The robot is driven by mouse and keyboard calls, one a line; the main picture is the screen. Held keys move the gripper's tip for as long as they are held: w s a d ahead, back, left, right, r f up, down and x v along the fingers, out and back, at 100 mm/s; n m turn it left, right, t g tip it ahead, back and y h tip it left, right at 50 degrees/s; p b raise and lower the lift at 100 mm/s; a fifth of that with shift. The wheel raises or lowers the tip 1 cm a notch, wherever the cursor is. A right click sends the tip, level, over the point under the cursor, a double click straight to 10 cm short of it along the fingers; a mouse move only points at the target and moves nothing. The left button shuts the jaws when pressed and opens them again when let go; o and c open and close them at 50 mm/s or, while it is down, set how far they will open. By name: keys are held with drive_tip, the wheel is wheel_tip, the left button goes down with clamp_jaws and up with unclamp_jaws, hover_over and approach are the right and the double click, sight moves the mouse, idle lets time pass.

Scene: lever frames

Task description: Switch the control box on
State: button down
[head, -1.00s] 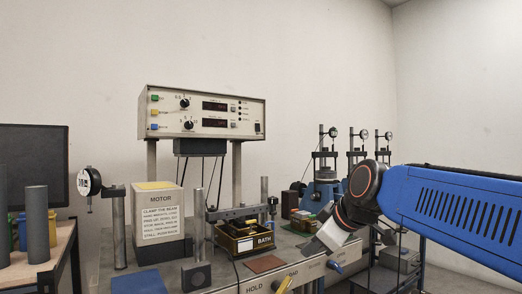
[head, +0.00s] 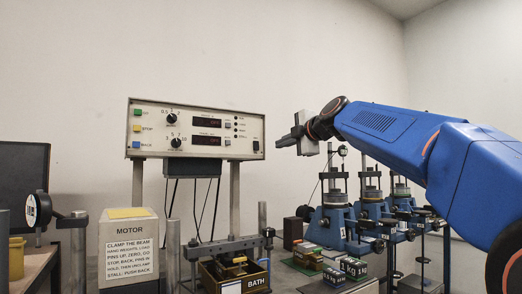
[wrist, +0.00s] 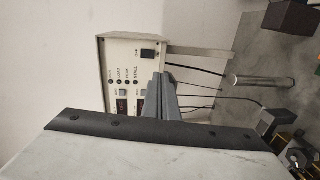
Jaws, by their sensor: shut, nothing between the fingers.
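The cream control box (head: 215,112) stands raised on two posts against the back wall. Its front has green, yellow and blue buttons, two knobs and two dark displays. A small black rocker switch (head: 256,146) is at its lower right corner. In the wrist view the box shows turned on its side, with the black switch (wrist: 148,55) near its upper right corner. My gripper (head: 278,143) is shut and empty, just right of the box and apart from it in the head view. In the wrist view its closed fingers (wrist: 161,82) cover part of the panel.
Blue dial-gauge stands (head: 336,220) are at the right, under my arm. A dark monitor (head: 22,190) is at the left. The wall space above the box is clear.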

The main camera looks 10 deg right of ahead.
sight(257, 150)
drive_tip(key=shift+w+d+r+n, duration=0.15)
drive_tip(key=shift+w+r+n, duration=0.15)
drive_tip(key=shift+w+r, duration=0.35)
drive_tip(key=x, duration=1.4)
drive_tip(key=shift+r, duration=0.15)
drive_tip(key=shift+w, duration=0.1)
